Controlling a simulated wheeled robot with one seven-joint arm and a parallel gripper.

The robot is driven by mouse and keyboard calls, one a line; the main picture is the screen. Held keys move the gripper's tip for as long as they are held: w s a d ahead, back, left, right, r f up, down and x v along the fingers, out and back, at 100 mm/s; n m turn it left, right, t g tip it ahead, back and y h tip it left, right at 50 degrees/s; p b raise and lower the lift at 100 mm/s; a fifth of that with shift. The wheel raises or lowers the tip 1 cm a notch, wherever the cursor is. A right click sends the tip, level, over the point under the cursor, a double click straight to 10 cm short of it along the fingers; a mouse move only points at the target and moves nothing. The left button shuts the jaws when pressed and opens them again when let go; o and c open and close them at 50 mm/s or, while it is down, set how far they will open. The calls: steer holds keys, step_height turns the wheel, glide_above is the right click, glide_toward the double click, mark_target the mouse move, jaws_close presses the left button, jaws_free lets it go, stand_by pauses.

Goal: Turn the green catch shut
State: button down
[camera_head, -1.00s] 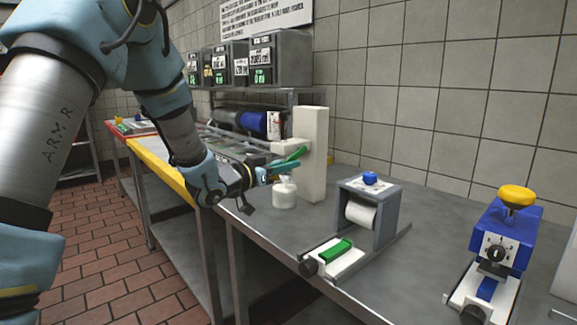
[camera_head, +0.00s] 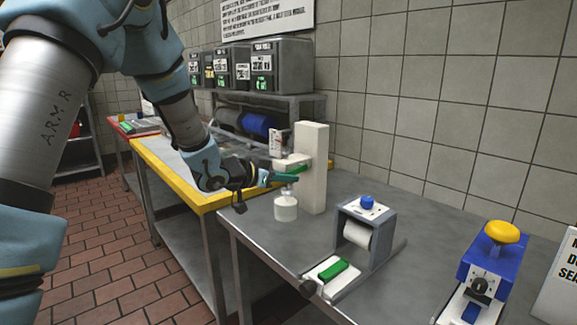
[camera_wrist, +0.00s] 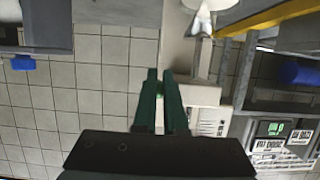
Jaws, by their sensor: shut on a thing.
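The green catch (camera_head: 300,168) is on the side arm of a white post (camera_head: 313,180) on the metal bench. In the head view a short piece of it shows, slightly tilted, beside the post; the rest is hidden by my gripper. My gripper (camera_head: 293,177) reaches in from the left, with its green fingers at the catch. In the wrist view my gripper (camera_wrist: 160,72) has its two fingers close together, with a narrow gap and a bit of green between them. A white jar (camera_head: 286,208) is just below the fingers.
A grey roller stand (camera_head: 378,217) with a blue knob and a white base with a green block (camera_head: 333,271) are to the right. A blue device with a yellow knob (camera_head: 502,232) is farther right. Dark bins (camera_head: 281,67) stand on a rack behind. Bare bench lies between these.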

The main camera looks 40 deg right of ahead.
steer(key=shift+r+y+p, duration=0.4)
steer(key=shift+r+p, duration=0.15)
steer(key=shift+p, duration=0.75)
steer(key=shift+f, duration=0.2)
steer(key=c, duration=1)
jaws_free()
steer(key=shift+a, duration=0.1)
